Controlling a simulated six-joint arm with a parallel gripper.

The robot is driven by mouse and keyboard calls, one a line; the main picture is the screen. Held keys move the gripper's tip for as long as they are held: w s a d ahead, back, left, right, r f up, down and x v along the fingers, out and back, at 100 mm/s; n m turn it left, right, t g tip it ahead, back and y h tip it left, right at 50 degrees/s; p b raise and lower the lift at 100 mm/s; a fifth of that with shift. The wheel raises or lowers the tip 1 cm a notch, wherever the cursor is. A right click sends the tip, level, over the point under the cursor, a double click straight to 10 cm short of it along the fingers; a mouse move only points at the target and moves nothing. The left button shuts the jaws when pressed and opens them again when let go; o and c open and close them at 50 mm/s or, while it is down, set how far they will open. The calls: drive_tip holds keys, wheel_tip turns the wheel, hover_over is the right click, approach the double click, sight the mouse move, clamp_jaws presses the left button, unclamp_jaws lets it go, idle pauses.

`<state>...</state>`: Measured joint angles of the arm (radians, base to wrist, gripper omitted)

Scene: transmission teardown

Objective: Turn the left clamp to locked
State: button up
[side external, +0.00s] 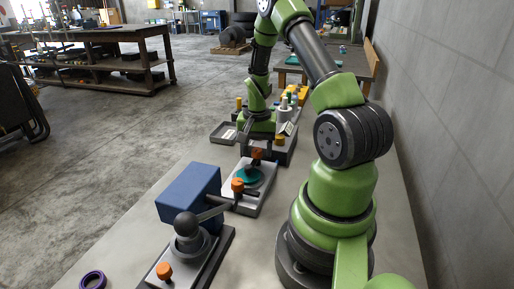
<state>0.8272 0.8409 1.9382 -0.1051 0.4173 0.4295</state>
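Orange-topped clamps stand on low fixtures along the bench. One orange clamp (164,271) is on the near plate, at its front end. Another orange clamp (237,186) is on the middle plate beside a teal disc (249,176), with a dark bar beside it. A third orange clamp (257,154) is behind the disc. I cannot tell which one is the left clamp, or whether any is locked. My gripper (243,132) points down over the far fixture, beyond the disc. It is small and partly lost against dark parts, so its opening does not show.
A blue box (188,193) stands behind a grey ball-topped housing (187,234) with a rod. A purple ring (93,280) lies at the near left. A grey tray (223,133) and several small coloured parts are at the far end. The bench's left strip (125,232) is clear.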

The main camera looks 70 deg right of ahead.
sight(257, 150)
wheel_tip(257, 150, up, 10)
idle(0.6)
drive_tip(key=a+r+n+t, duration=0.3)
drive_tip(key=a+r+n, duration=0.1)
drive_tip(key=a+r, duration=0.4)
drive_tip(key=a+r+n+t, duration=0.2)
drive_tip(key=a+r+n, duration=0.3)
drive_tip(key=a, duration=0.6)
drive_tip(key=s+a+r+n+t+y, duration=0.2)
drive_tip(key=s+a, duration=0.4)
drive_tip(key=shift+r+n, duration=0.2)
drive_tip(key=shift+n, duration=0.1)
